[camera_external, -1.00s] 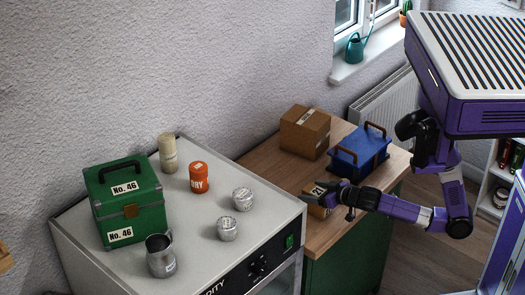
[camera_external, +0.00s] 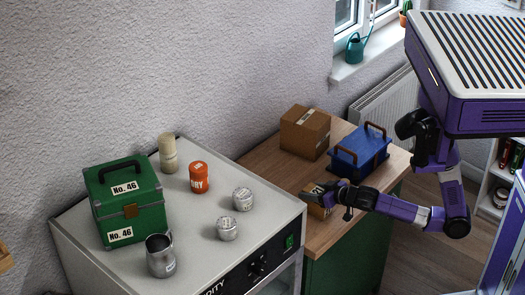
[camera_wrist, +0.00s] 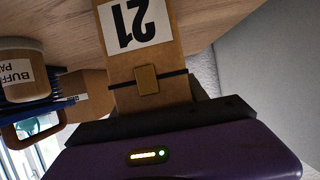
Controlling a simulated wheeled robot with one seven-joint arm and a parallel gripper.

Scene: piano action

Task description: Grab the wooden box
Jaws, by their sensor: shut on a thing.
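The wooden box (camera_external: 318,211) is small and light brown, with a white label reading 21. It is at the front part of the wooden counter, partly hidden by my gripper (camera_external: 322,194). In the wrist view the wooden box (camera_wrist: 152,62) fills the upper middle, its label upside down and a small brown clasp below it. My gripper (camera_wrist: 155,108) is shut on the box, with its dark parts at the box's lower end. I cannot tell whether the box touches the counter.
A blue crate (camera_external: 358,158) with brown handles and a cardboard box (camera_external: 305,132) stand behind on the counter (camera_external: 264,165). To the left, a white appliance (camera_external: 90,262) carries a green No. 46 case (camera_external: 128,205), an orange can (camera_external: 199,178), tins and a metal jug (camera_external: 160,258).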

